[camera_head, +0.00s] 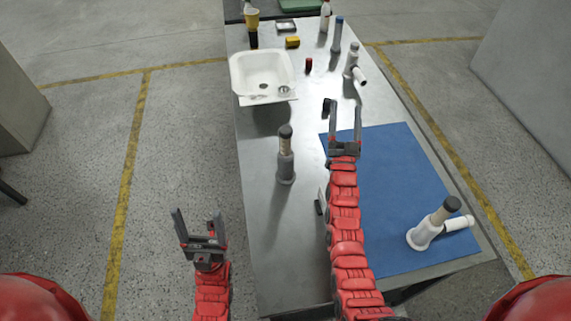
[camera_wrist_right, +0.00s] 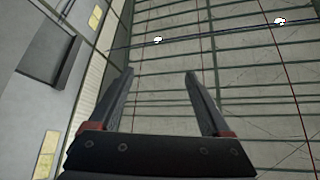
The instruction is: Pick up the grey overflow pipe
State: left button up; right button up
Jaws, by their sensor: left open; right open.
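A grey upright pipe-like piece (camera_head: 286,168) with a beige neck and dark cap stands left of the blue mat. A whitish-grey tilted piece with a side branch (camera_head: 424,234) stands on the mat's near right, and a similar branched one (camera_head: 351,67) stands farther back. I cannot tell for certain which is the overflow pipe. My right gripper (camera_head: 346,106) is open and empty above the mat's far left part. In the right wrist view its open fingers (camera_wrist_right: 160,75) point at the ceiling. My left gripper (camera_head: 199,214) is open and empty, left of the table.
The metal table (camera_head: 262,210) carries the blue mat (camera_head: 395,190) and a white basin (camera_head: 240,78). A blue-topped bottle (camera_head: 337,38), a yellow block (camera_head: 292,42), a small red item (camera_head: 309,65) and a yellow cup (camera_head: 252,20) stand toward the back. The table's near left is mostly clear.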

jog(key=w+a+f+m+g+y, duration=0.1)
jog(key=w+a+g+y, duration=0.2)
jog(key=w+a+g, duration=0.45)
jog(key=w+a+f+g+y, duration=0.15)
jog(key=w+a, duration=0.35)
jog(key=w, duration=0.6)
jog(key=s+a+r+g+y, duration=0.2)
jog(key=s+a+g, duration=0.1)
jog(key=a+g, duration=0.3)
notch_tip(320, 180, up, 10)
jog(key=f+m+g+h, duration=0.1)
jog(key=g+h, duration=0.4)
jog(key=g, duration=0.4)
send_over(286, 130)
notch_tip(286, 130, down, 10)
jog(key=p, duration=0.2)
jog(key=shift+w+a+f+p, duration=0.1)
jog(key=shift+f+p, duration=0.15)
jog(key=shift+p, duration=0.15)
jog(key=shift+f, duration=0.55)
jog(key=shift+f+p, duration=0.1)
jog(key=shift+p, duration=0.2)
notch_tip(286, 130, down, 4)
jog(key=p, duration=0.3)
jog(key=shift+f, duration=0.45)
grip_shut()
